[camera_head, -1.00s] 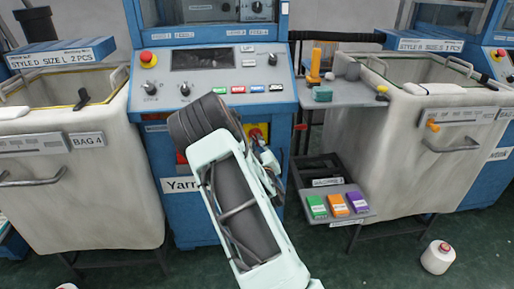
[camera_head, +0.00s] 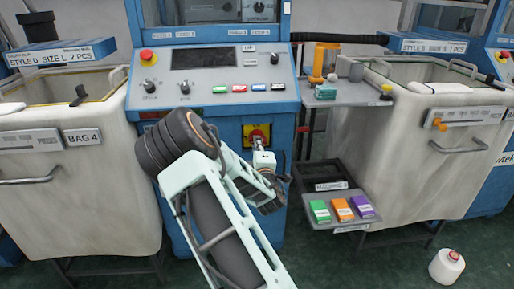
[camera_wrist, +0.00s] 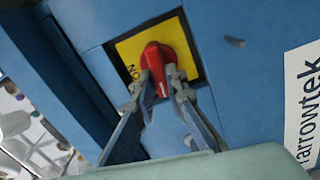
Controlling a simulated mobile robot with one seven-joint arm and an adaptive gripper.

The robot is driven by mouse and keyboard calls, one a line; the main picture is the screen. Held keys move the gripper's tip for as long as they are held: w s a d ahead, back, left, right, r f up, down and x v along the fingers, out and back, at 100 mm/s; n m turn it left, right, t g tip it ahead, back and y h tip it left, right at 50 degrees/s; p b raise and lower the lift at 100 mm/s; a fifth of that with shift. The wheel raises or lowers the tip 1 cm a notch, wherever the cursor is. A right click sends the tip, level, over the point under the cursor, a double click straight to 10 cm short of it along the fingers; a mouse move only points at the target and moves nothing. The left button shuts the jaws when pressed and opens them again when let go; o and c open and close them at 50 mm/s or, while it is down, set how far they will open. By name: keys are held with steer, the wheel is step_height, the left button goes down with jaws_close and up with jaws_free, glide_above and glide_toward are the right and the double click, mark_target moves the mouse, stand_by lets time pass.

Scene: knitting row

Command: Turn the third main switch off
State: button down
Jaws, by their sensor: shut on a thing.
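The main switch is a red rotary handle (camera_wrist: 158,65) on a yellow plate (camera_wrist: 130,48) set in the blue machine front. "ON" is printed on the plate beside the handle. In the head view the yellow plate (camera_head: 249,130) shows just above my gripper (camera_head: 262,152), with the handle partly hidden. In the wrist view my gripper (camera_wrist: 158,92) has one finger on each side of the red handle and is shut on it. The handle's marked end points toward my gripper.
The blue machine's control panel (camera_head: 215,85) with several buttons is above. White bins stand left (camera_head: 80,170) and right (camera_head: 400,140). A small shelf (camera_head: 345,222) with green, orange and purple boxes is at the right. A white cone (camera_head: 447,266) sits on the green floor.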

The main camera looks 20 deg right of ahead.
steer(key=shift+n, duration=0.8)
steer(key=c, duration=1.9)
jaws_free()
steer(key=shift+c, duration=0.2)
steer(key=v, duration=1.2)
